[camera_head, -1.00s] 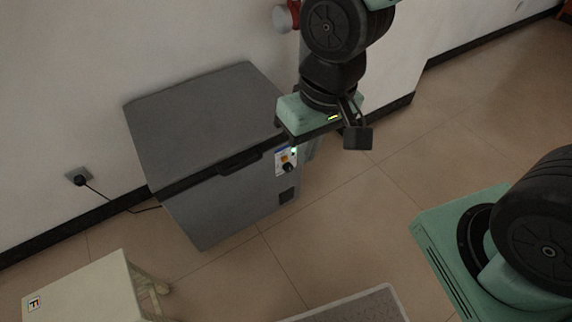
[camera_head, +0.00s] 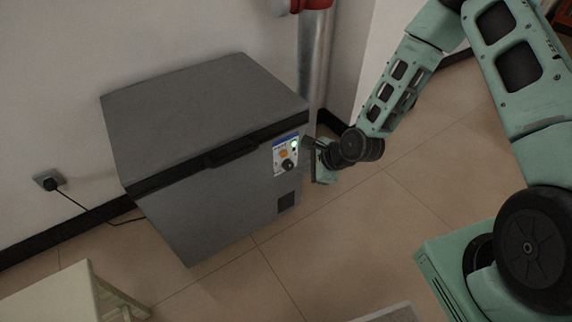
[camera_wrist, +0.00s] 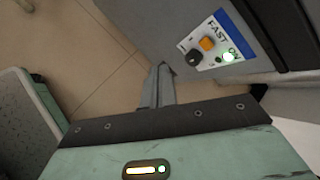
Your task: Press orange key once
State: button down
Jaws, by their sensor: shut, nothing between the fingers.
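The orange key (camera_wrist: 207,43) is a small square button on the white control panel (camera_head: 285,153) of a grey chest freezer (camera_head: 200,125). It also shows in the head view (camera_head: 283,154), above a black knob (camera_head: 288,166) and near a lit green light (camera_head: 295,144). In the wrist view the key sits between the black knob and the lit light. My gripper (camera_wrist: 159,74) is shut and empty, its fingertips apart from the key and below left of it in that view. In the head view my gripper is just right of the panel, its fingertips partly hidden.
A pale stool or small table (camera_head: 65,295) stands at the lower left. A cable runs from a wall socket (camera_head: 48,180) to the freezer. A metal pipe (camera_head: 316,60) rises behind the freezer. Tiled floor (camera_head: 330,240) in front is clear.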

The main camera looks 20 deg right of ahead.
aim_at(284, 154)
notch_tip(284, 154, down, 6)
jog(key=w+d+m+t+b, duration=0.1)
jog(key=d+m+t, duration=0.1)
jog(key=m, duration=0.3)
jog(key=shift+d+f+b, duration=0.25)
jog(key=shift+b, duration=0.15)
jog(key=shift+w, duration=0.15)
jog(key=w+a+b, duration=0.2)
jog(key=w, duration=0.6)
jog(key=shift+a, duration=0.35)
jog(key=shift+w, duration=0.2)
dwell(1.1)
jog(key=shift+w+a, duration=0.1)
jog(key=shift+w, duration=0.2)
